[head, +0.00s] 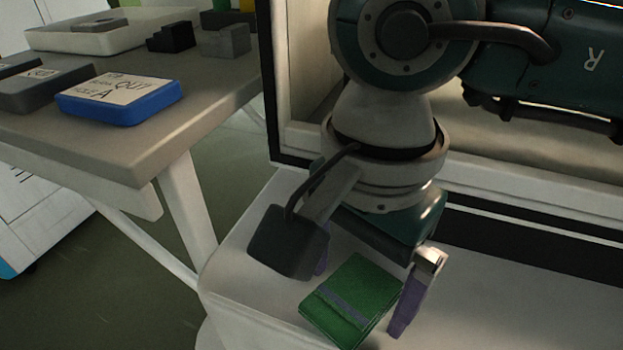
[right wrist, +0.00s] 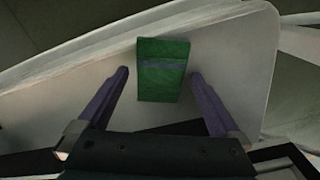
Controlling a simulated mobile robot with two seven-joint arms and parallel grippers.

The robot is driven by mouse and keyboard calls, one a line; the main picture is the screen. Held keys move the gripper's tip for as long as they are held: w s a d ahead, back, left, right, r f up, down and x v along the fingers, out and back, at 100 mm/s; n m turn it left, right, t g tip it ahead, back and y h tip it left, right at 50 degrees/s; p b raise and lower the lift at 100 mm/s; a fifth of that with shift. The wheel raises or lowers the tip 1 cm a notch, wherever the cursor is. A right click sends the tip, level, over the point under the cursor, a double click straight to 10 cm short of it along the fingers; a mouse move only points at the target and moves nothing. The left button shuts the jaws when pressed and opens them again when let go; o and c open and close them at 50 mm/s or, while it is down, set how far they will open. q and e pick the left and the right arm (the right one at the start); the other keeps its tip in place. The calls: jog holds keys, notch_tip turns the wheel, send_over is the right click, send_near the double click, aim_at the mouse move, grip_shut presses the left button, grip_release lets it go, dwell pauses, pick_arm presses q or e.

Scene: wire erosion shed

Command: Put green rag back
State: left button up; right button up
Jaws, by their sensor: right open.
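The green rag (head: 351,300) is folded into a flat rectangle with a grey-purple stripe across it. It lies on the white ledge (head: 250,265) at the bottom middle of the head view. My right gripper (head: 362,290) points down at the rag and is open, with one purple finger on each side of it. In the right wrist view the rag (right wrist: 163,70) lies ahead of and between the two spread fingers (right wrist: 160,85), with a gap on both sides. I cannot tell how high the fingertips are above the ledge. My left gripper is not in view.
A grey table (head: 150,140) stands at the left with a blue labelled box (head: 120,100), a grey box (head: 42,90), a white tray (head: 60,38) and dark blocks (head: 171,37). A white-framed machine opening (head: 300,140) stands behind my right arm. The ledge right of the rag is clear.

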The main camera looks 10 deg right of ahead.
aim_at(355, 292)
jog(key=shift+r+p, duration=0.3)
jog(key=shift+p, duration=0.05)
notch_tip(355, 292, up, 12)
jog(key=p, duration=0.1)
jog(key=shift+p, duration=0.3)
jog(key=shift+f, duration=0.1)
dwell(0.9)
